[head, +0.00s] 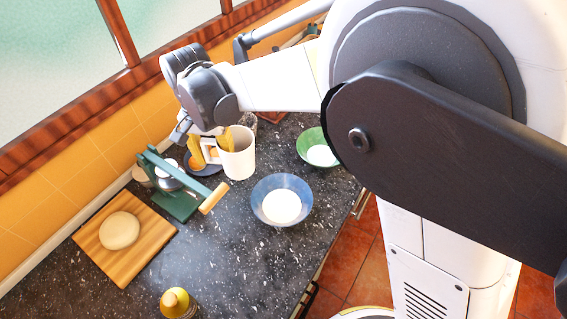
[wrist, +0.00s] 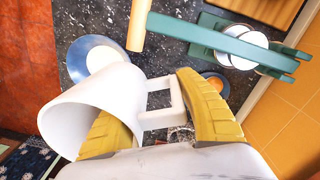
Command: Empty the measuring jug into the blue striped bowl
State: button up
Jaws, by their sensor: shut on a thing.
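The measuring jug (head: 239,163) is white with a square handle. It looks about upright in the head view, left of and behind the blue bowl. My gripper (head: 212,146) has yellow fingertips and is shut on the jug at its handle side. In the wrist view the jug (wrist: 75,110) shows its mouth at lower left, with one finger at its wall and the other beyond the handle. Its contents cannot be made out. The blue bowl (head: 262,208) stands on the counter with a round white area inside. It also shows in the wrist view (wrist: 77,62), partly behind the jug.
A green bowl (head: 305,146) stands behind and right of the blue bowl. A green press-like device (head: 178,206) with a wooden handle stands left of the jug. A wooden board (head: 98,257) with dough and a yellow-topped container (head: 178,303) are further front. The counter in front of the blue bowl is clear.

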aim_at(209, 140)
jog(key=shift+d+r, duration=0.1)
jog(key=shift+a+r+p, duration=0.25)
jog(key=shift+r+p, duration=0.25)
jog(key=shift+d+r+p, duration=0.1)
jog(key=shift+r+p, duration=0.75)
jog(key=shift+r, duration=0.6)
jog(key=shift+f, duration=0.15)
